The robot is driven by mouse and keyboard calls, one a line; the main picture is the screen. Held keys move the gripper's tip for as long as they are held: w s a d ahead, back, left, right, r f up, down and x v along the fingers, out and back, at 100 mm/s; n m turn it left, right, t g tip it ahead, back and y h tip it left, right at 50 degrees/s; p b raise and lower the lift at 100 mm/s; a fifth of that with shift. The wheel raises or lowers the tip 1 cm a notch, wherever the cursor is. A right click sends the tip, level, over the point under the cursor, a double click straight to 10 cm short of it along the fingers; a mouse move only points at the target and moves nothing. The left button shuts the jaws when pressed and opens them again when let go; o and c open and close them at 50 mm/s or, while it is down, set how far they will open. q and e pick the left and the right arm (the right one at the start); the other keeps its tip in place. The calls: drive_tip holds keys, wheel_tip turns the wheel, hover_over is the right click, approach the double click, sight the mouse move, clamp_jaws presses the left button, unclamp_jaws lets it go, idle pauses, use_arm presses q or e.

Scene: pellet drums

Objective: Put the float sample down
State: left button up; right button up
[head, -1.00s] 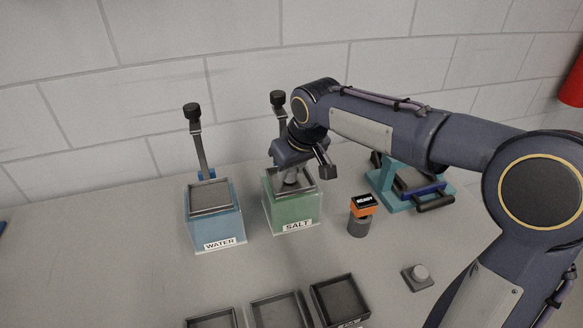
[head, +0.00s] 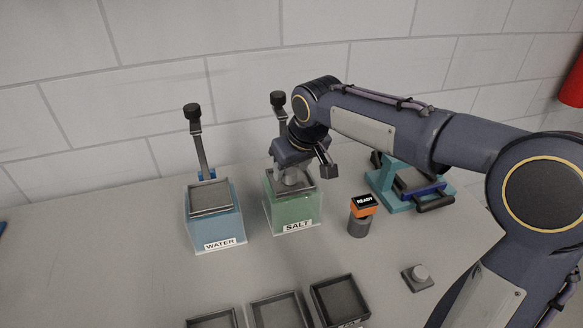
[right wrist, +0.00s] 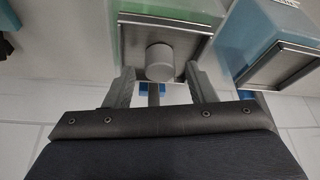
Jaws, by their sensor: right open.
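A plain grey cylinder, which looks like the float sample (right wrist: 160,62), is at the metal top of the green SALT tank (head: 292,212). In the right wrist view it sits between the two fingers of my right gripper (right wrist: 159,74), with a gap on each side. The gripper is open and points down over the tank in the head view (head: 292,182). There the hand and fingers largely hide the sample. I cannot tell how deep the sample sits in the tank top. My left gripper is not in view.
The blue WATER tank (head: 214,222) stands left of the SALT tank, each with a black-knobbed lever behind. An orange READY display (head: 363,205) on a grey post and a teal device (head: 398,190) stand to the right. Several dark trays (head: 340,298) and a grey button (head: 420,273) lie in front.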

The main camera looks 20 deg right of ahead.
drive_tip(key=v, duration=1.2)
drive_tip(key=s+d+f+m+y, duration=0.1)
drive_tip(key=s+d+f, duration=0.25)
drive_tip(key=s, duration=0.35)
drive_tip(key=s+d+f+m+y, duration=0.1)
drive_tip(key=s+d+f+m, duration=0.15)
drive_tip(key=s+f, duration=0.35)
drive_tip(key=shift+m+t+y, duration=0.3)
drive_tip(key=shift+m+t, duration=0.4)
drive_tip(key=shift+m, duration=0.15)
drive_tip(key=s+f, duration=0.2)
drive_tip(key=s, duration=0.1)
drive_tip(key=s+a+f, duration=0.1)
drive_tip(key=s+f, duration=0.2)
drive_tip(key=s, duration=0.1)
drive_tip(key=s+f, duration=0.2)
drive_tip(key=s, duration=0.1)
drive_tip(key=shift+s+a+f+p, duration=0.15)
drive_tip(key=shift+a+f+p, duration=0.1)
drive_tip(key=shift+a+p, duration=0.05)
